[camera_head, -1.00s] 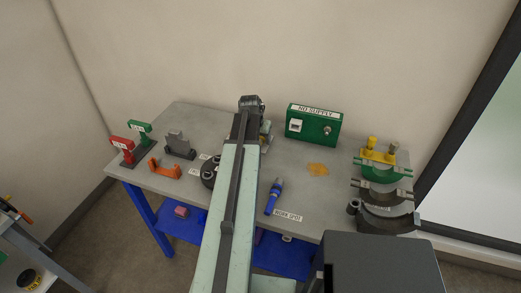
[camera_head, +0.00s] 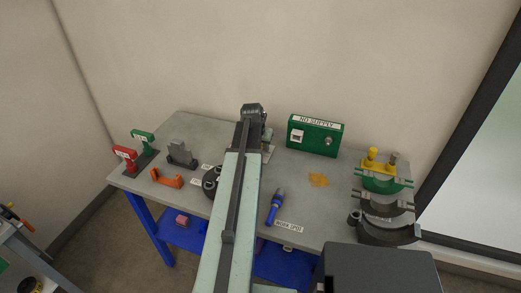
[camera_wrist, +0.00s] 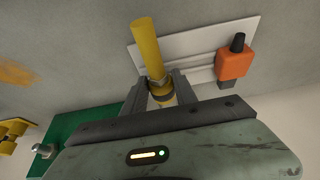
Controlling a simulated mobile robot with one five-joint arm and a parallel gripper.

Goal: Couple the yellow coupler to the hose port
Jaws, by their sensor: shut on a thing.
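The yellow coupler (camera_wrist: 148,45), a yellow cylinder with a metal ring at its near end, shows in the wrist view. My gripper (camera_wrist: 160,90) is shut on it, with one grey finger on each side of the ringed end. In the head view my arm hides the coupler and the fingertips. A silver round fitting on the green NO SUPPLY box may be the hose port (camera_head: 327,141); it also shows at the lower left of the wrist view (camera_wrist: 43,150). The coupler is apart from this fitting.
A white plate (camera_wrist: 195,45) with an orange black-topped part (camera_wrist: 235,62) lies beside the coupler. The green box (camera_head: 305,146) stands at the table's back. Curved clamps (camera_head: 385,203) are at right. A blue tool (camera_head: 275,206) lies near the front.

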